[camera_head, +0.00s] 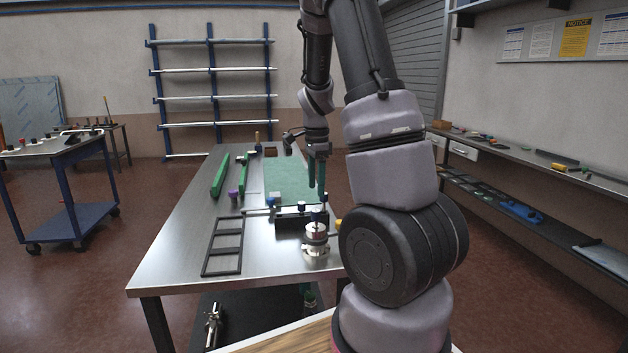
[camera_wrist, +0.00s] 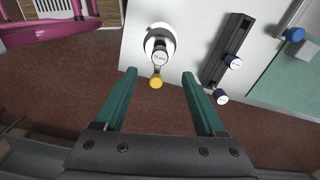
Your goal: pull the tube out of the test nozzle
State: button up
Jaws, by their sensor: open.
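The test nozzle (camera_head: 316,246) is a round silvery metal fixture near the front right edge of the table. A yellow knob (camera_wrist: 156,82) sits at the nozzle's near side, between the fingertips in the picture. My gripper (camera_wrist: 158,80) has two green fingers, wide apart and empty. In the head view my gripper (camera_head: 316,188) hangs above the table.
A dark frame (camera_head: 223,246) lies on the left of the table. A green mat (camera_head: 280,178) and green bars (camera_head: 220,178) lie farther back.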

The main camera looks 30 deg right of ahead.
aim_at(316, 210)
notch_tip(316, 210, down, 9)
jog(key=shift+f, duration=0.15)
dwell(0.4)
grip_shut()
